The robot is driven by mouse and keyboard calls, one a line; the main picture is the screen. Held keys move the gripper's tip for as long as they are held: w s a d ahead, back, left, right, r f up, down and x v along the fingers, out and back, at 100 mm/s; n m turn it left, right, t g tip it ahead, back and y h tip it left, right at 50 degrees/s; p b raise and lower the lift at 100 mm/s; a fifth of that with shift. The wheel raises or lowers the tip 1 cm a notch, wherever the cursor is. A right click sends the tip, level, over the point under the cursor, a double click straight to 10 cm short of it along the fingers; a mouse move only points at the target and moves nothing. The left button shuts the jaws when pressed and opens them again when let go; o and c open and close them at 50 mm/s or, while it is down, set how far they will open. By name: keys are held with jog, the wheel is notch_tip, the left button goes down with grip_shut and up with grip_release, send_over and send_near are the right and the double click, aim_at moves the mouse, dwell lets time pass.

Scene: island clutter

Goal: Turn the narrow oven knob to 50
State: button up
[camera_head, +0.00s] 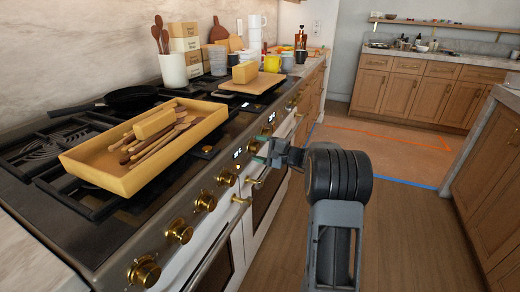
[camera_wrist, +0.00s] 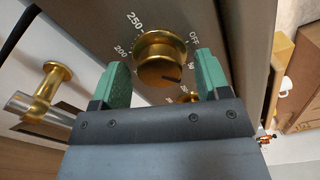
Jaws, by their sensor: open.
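In the wrist view a brass oven knob (camera_wrist: 158,52) sits on a dark panel. Its dial is printed 250, 200, OFF and 50, with smaller marks partly hidden near my gripper. A dark line on the knob points right and slightly down, a little below the 50. My gripper (camera_wrist: 162,62) is open, with one green finger on each side of the knob; I cannot tell whether they touch it. In the head view my gripper (camera_head: 262,151) is at the front of the range (camera_head: 105,240), beside the farther knobs, and partly hides that area.
Several brass knobs, including a near one (camera_head: 144,271), line the range front, with brass handles (camera_head: 240,200) below. A yellow tray (camera_head: 90,170) with wooden utensils and a black pan (camera_head: 130,97) stand on the cooktop. The wooden floor (camera_head: 420,230) at right is clear.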

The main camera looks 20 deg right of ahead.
jog(key=p+v, duration=0.1)
jog(key=v, duration=1.2)
jog(key=shift+s+d+p, duration=0.25)
jog(key=shift+s+p, duration=0.05)
jog(key=shift+s, duration=0.05)
jog(key=s+a+r+n+g+h+p, duration=0.1)
jog(key=s+a+r+n+g+p, duration=0.3)
jog(key=a, duration=0.4)
jog(key=s+a+r+n+g+h+p, duration=0.1)
jog(key=s+a+r+g+p, duration=0.1)
jog(key=a+r+g+p, duration=0.55)
jog(key=s+a+r+n+t+h+p, duration=0.1)
jog(key=s+a+r+n+h+p, duration=0.2)
jog(key=s+r+n+h+p, duration=0.1)
jog(key=s+a+r+n+h+p, duration=0.3)
jog(key=s+r+n+h+p, duration=0.1)
jog(key=s+p, duration=0.4)
jog(key=shift+s+a+r+t+h+p, duration=0.35)
jog(key=shift+s+r+h, duration=0.15)
jog(key=shift+s+h, duration=0.45)
jog(key=shift+w, duration=0.1)
